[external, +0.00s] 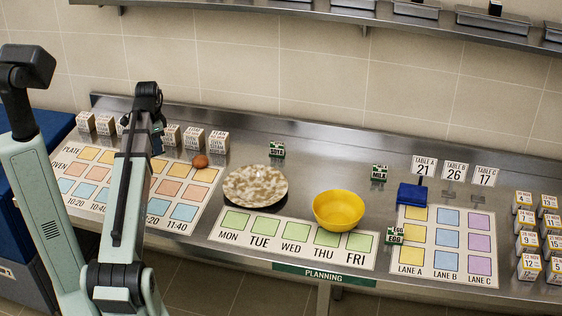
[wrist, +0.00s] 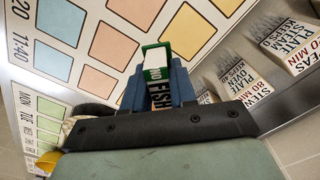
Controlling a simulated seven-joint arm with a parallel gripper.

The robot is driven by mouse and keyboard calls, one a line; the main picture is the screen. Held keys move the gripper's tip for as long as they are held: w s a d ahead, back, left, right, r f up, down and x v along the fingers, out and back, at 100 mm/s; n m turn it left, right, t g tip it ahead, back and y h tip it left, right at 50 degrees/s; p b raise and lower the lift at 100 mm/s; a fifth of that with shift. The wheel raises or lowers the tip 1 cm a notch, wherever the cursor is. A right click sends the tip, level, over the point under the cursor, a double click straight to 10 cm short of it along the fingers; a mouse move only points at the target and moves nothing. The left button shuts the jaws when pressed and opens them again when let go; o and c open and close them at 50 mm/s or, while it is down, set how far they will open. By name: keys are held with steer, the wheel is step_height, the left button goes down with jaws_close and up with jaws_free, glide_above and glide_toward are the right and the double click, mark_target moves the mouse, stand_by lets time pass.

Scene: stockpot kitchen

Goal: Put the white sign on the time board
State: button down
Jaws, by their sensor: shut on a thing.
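The time board (external: 130,212) lies at the left of the steel counter, with yellow, orange and blue squares and times along its front edge. It also fills the upper left of the wrist view (wrist: 30,85). My gripper (external: 156,142) is over the back part of this board. The block's lower part is hidden between the fingers. White block signs with black print, such as "STEAM" (external: 193,138), stand in a row behind the board.
A brown round item (external: 200,161) sits at the board's back right. A speckled plate (external: 255,186) and yellow bowl (external: 338,210) stand by the weekday board (external: 215,234). Further right are a lane board (external: 408,240), a blue item (external: 411,194) and several small boxes (external: 523,220).

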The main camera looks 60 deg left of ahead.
mark_target(160, 173)
steer(key=shift+f, duration=4.2)
steer(key=shift+f, duration=0.15)
steer(key=c, duration=0.9)
jaws_free()
step_height(160, 173, up, 12)
steer(key=shift+r, duration=0.2)
